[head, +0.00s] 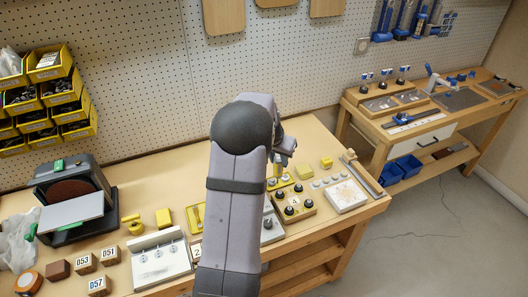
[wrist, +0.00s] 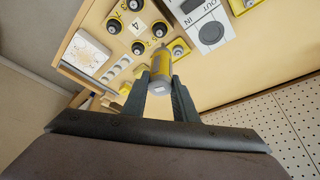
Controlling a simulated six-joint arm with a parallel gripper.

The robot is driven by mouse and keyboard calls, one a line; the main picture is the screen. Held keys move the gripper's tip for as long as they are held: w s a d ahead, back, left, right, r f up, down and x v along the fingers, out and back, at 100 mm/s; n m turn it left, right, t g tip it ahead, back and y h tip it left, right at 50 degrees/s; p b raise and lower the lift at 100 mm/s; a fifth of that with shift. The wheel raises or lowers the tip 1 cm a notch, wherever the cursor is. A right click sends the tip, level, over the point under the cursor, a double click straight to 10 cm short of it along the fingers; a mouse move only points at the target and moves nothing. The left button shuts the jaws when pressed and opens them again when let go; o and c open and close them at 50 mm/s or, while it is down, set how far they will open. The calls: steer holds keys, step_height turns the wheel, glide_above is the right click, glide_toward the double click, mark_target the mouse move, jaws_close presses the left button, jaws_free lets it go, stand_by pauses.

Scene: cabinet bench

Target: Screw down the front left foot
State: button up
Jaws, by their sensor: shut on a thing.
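My gripper (wrist: 160,84) is shut on a yellow and grey cylinder (wrist: 161,66), one finger on each side of it. The same block (head: 294,206) lies on the bench right of my arm in the head view. The cylinder's far end overlaps the block's edge in the wrist picture; I cannot tell whether they touch. Which foot is the front left one I cannot tell.
A grey and white unit marked IN and OUT (wrist: 210,30) is beside the block. A white tray (head: 346,196) lies right of it. A grey machine (head: 75,195) and wooden cubes are at the left. Pegboard stands behind the bench.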

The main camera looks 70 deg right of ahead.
steer(key=s+a+m+g+y, duration=0.3)
steer(key=s+a+m+g, duration=0.1)
steer(key=m, duration=1.1)
steer(key=shift+s+a+r+y, duration=0.35)
steer(key=shift+s+a, duration=0.35)
steer(key=shift+s, duration=0.65)
steer(key=shift+f, duration=0.15)
step_height(320, 180, down, 5)
steer(key=b, duration=0.3)
